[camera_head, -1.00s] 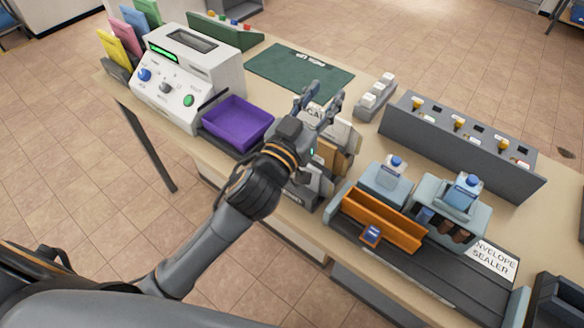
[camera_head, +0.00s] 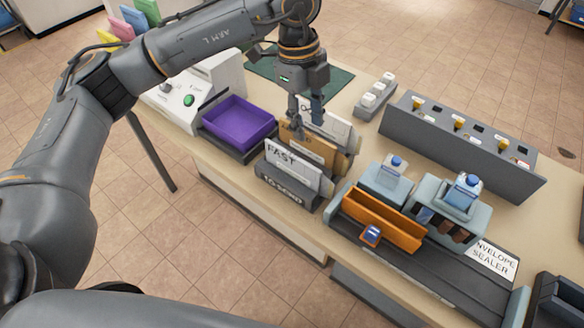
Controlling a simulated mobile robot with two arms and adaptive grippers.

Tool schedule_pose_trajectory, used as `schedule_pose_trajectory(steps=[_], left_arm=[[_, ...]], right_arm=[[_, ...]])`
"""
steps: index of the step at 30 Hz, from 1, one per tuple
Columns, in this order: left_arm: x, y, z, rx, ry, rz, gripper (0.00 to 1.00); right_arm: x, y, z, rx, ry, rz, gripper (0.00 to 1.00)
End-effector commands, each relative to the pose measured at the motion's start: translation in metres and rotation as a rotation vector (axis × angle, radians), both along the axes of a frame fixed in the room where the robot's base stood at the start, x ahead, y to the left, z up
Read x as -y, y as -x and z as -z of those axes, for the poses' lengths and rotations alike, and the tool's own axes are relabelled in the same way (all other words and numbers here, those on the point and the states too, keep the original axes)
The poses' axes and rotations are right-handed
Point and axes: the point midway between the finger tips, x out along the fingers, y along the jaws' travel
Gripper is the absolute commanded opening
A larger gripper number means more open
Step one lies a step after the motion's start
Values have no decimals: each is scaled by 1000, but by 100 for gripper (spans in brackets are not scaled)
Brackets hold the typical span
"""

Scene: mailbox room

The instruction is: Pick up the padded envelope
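A rack of mail (camera_head: 284,188) stands at the table's front edge, with several envelopes upright in its slots. A brown envelope (camera_head: 316,148), which looks like the padded one, stands in the middle of the rack behind white envelopes marked FAST (camera_head: 292,166). Another white envelope (camera_head: 338,130) stands behind it. My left gripper (camera_head: 305,118) points down just above the brown envelope's top edge, its two fingers apart. The fingers overlap the envelope in the picture; I cannot tell whether they touch it. My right gripper is out of view.
A purple tray (camera_head: 238,120) sits left of the rack. An orange tray (camera_head: 382,218) on the envelope sealer (camera_head: 440,262) stands to the right. A grey panel with knobs (camera_head: 460,140) is behind. A green mat (camera_head: 335,82) lies at the back.

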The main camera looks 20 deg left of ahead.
Motion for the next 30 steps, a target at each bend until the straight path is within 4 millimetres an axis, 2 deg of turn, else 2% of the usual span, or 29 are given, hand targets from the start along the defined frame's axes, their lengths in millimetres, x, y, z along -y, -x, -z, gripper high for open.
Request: schedule_pose_trajectory(steps=[1, 3, 6, 16, 22, 26, 30], left_arm=[[-15, -6, -6, 11, -59, -44, 38], [-29, -9, -10, 17, -114, -85, 38], [-37, -10, -4, 17, -144, -111, 38], [-37, -10, 57, 15, -143, -108, 38], [-36, -10, 73, 18, -140, -107, 38], [-36, -12, 84, 15, -141, -107, 38], [-35, -15, 107, 15, -141, -106, 38]], right_arm=[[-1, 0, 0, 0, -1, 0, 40], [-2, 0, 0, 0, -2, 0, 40], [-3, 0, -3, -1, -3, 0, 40], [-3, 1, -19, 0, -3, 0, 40], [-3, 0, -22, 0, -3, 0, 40], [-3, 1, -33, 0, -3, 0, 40], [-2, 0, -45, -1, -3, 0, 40]])
